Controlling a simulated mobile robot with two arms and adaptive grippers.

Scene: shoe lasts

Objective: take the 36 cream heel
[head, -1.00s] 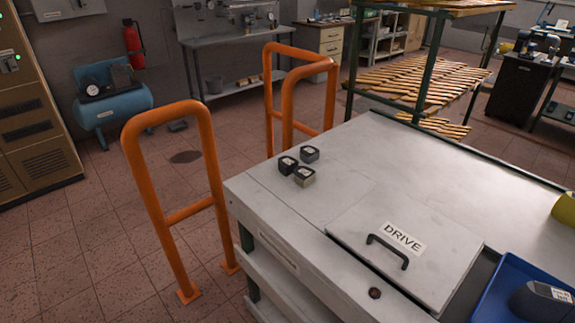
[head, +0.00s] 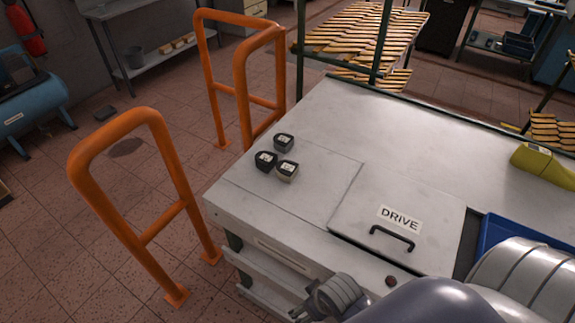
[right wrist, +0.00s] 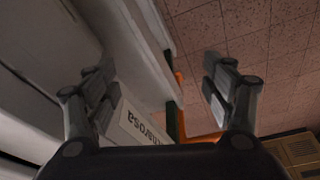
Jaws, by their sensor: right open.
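Three small heel blocks stand close together on the light grey bench top, in the head view. The cream-sided heel (head: 287,172) is nearest the front right of the group. A dark heel (head: 265,162) is just left of it and another dark heel (head: 284,142) is behind. Their top labels are too small to read. My right gripper (head: 299,312) is low at the bottom edge, in front of the bench and well short of the heels. The right wrist view shows this gripper (right wrist: 158,78) open and empty, facing the bench side and floor. My left gripper is not in view.
A hatch marked DRIVE (head: 398,235) with a black handle lies right of the heels. A blue tray (head: 497,232) and a yellow-green object (head: 545,165) are farther right. Orange rails (head: 150,190) stand left of the bench. The bench top behind the heels is clear.

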